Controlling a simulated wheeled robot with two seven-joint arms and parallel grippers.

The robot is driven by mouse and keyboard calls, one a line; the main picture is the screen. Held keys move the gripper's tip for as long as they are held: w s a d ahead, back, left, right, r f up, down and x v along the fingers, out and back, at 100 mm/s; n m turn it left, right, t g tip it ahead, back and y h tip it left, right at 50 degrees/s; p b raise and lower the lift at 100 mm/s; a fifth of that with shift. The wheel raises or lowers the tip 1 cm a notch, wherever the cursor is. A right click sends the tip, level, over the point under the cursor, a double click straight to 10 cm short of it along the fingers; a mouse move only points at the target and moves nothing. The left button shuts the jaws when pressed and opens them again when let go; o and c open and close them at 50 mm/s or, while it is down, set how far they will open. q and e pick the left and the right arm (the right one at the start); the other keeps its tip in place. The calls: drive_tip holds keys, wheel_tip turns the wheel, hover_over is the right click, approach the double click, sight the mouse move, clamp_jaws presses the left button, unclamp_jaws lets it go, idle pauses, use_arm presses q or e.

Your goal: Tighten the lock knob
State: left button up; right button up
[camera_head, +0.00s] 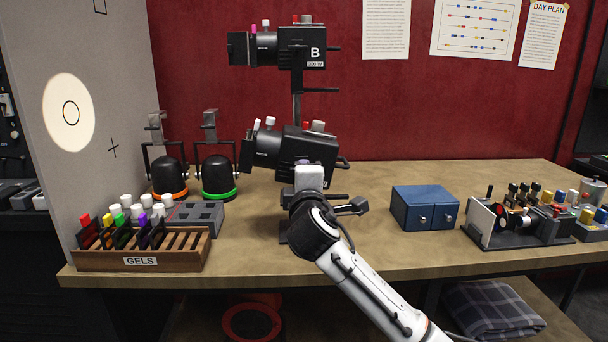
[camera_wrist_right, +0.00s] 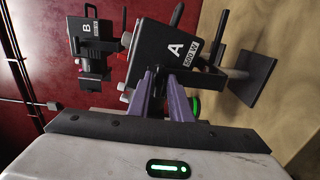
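Two black lamps stand on one upright post: lamp B (camera_head: 302,47) on top and lamp A (camera_head: 290,145) below it. Lamp A, marked 500 W, shows close up in the wrist view (camera_wrist_right: 170,50), with lamp B (camera_wrist_right: 88,35) beyond. My right gripper (camera_wrist_right: 160,75) is at lamp A; its two purple fingers point at the lamp's body with a narrow dark gap between them. I cannot tell whether they touch or hold a knob there. In the head view my right wrist covers the lamp's lower part. The lock knob is not clearly visible. My left gripper is out of view.
A wooden gel rack (camera_head: 140,262) and a grey case (camera_head: 205,217) stand left on the table (camera_head: 380,255), with two dark domed lamps (camera_head: 218,178) behind. A blue two-door box (camera_head: 425,208) and a control board (camera_head: 515,225) are right. The table between post and box is mostly clear.

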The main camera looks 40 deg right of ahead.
drive_tip(key=shift+o, duration=0.7)
drive_tip(key=v, duration=1)
drive_tip(key=shift+s+b, duration=0.15)
drive_tip(key=shift+b, duration=0.25)
drive_tip(key=s+a+f+g+y, duration=0.1)
drive_tip(key=a+f+y, duration=0.2)
drive_tip(key=f, duration=0.7)
drive_tip(key=s+a+f+m+g+y, duration=0.15)
drive_tip(key=a+f, duration=0.25)
drive_tip(key=f, duration=0.5)
drive_tip(key=s+a+f+g+y, duration=0.1)
drive_tip(key=s+a+f+y, duration=0.15)
drive_tip(key=f, duration=0.75)
drive_tip(key=s+a+f+m+g+y, duration=0.1)
drive_tip(key=s+a+f+m, duration=0.3)
drive_tip(key=s+f, duration=0.6)
drive_tip(key=s+a+f+m+g+y, duration=0.2)
drive_tip(key=s+a+f+m+y, duration=0.2)
drive_tip(key=s+f, duration=0.6)
drive_tip(key=shift+s+a, duration=0.25)
drive_tip(key=shift+s, duration=0.25)
